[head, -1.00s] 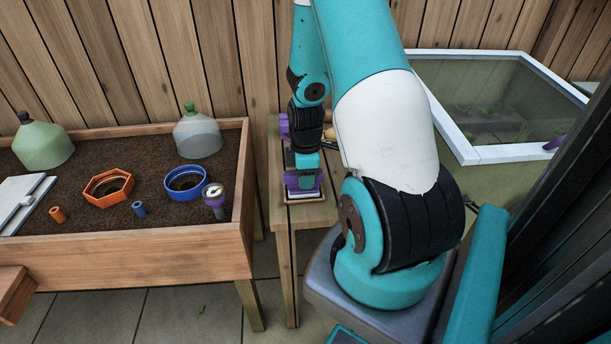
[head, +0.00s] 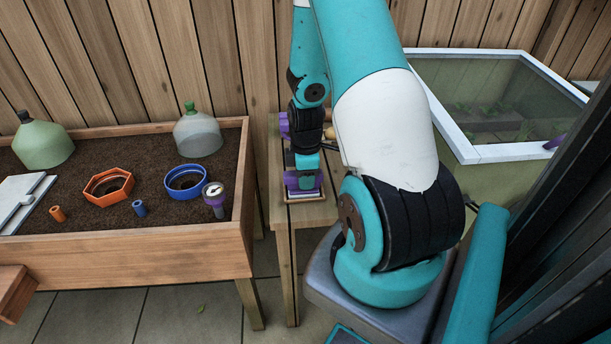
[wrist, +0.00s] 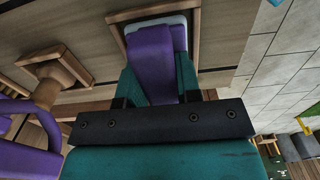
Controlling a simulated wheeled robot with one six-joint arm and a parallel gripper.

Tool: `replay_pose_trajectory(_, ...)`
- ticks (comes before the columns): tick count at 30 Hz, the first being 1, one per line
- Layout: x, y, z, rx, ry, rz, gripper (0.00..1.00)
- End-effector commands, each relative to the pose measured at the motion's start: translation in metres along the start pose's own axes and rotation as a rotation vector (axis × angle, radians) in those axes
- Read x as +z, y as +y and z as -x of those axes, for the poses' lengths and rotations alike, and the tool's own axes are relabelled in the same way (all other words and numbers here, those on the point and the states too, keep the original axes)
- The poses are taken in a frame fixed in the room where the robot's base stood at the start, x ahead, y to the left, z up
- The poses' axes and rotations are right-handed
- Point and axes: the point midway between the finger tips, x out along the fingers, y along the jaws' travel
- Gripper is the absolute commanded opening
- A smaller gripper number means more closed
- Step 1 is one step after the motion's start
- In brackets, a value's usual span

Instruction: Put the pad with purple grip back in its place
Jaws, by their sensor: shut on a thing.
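The pad with purple grip (head: 305,183) is at the front part of the narrow wooden bench, at a low wooden holder (head: 305,200). My gripper (head: 303,172) reaches down from above and is shut on the purple grip. In the wrist view the purple grip (wrist: 153,62) sits between my two teal fingers (wrist: 155,88). The pad's pale edge shows beyond it, inside or just over the wooden rim (wrist: 117,32). I cannot tell whether the pad touches the holder's floor.
Another purple-handled thing (wrist: 22,158) and a wooden block (wrist: 52,72) are close by on the bench. A soil-filled planter (head: 130,250) stands left, with rings and cloches. A glass-topped cold frame (head: 500,152) is on the right.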

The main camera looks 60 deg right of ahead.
Motion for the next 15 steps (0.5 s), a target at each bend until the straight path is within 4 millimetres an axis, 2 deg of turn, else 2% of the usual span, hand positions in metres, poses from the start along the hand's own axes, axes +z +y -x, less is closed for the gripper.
replay_pose_trajectory(1,0.0,0.0001,-0.0006,0.0,0.0,0.0,0.36)
replay_pose_trajectory(4,0.0,0.0001,-0.0003,0.0,0.0,0.0,0.59)
replay_pose_trajectory(5,0.0,0.0001,-0.0003,0.0,0.0,0.0,0.61)
replay_pose_trajectory(15,-0.0001,0.0005,0.0052,0.002,0.0,0.0,0.61)
